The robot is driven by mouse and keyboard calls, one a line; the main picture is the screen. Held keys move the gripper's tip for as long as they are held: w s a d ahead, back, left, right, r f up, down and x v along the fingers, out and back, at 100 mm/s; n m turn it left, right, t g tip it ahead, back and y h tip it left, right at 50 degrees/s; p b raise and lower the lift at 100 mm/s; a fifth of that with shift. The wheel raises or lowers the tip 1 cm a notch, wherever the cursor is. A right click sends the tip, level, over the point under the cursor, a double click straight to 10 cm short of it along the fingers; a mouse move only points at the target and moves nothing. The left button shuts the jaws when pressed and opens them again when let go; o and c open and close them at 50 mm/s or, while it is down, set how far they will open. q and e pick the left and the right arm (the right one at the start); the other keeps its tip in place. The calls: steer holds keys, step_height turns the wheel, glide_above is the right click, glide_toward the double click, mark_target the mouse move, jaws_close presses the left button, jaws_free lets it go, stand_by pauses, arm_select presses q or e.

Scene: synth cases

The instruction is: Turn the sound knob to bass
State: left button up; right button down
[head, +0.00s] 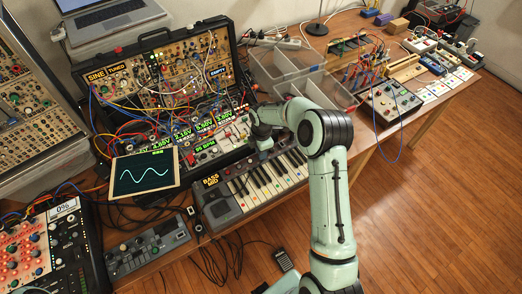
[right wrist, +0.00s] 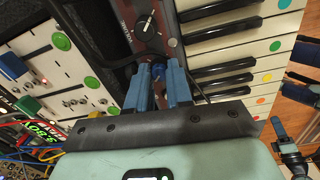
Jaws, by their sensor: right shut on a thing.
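The small keyboard (head: 222,205) lies at the table's front edge in the head view. Its display (head: 211,181) reads "BASS" in orange, with a second line too small to read surely. My right gripper (head: 262,141) is over the keyboard's back edge. In the right wrist view my right gripper (right wrist: 158,76) has its blue fingers shut on a small dark blue knob (right wrist: 158,69) on the keyboard's panel. The fingers hide most of this knob, and its pointer and label cannot be read.
A black knob with a white pointer (right wrist: 146,26) sits close beyond the fingertips. A synthesizer case with tangled cables (head: 160,80) stands behind the keyboard. A tablet showing a wave (head: 144,174) is left of it. Clear bins (head: 300,72) stand behind my right arm.

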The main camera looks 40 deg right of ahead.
steer(key=c, duration=1)
jaws_free()
steer(key=r, duration=1.3)
steer(key=shift+s+r, duration=0.2)
steer(key=shift+r, duration=0.05)
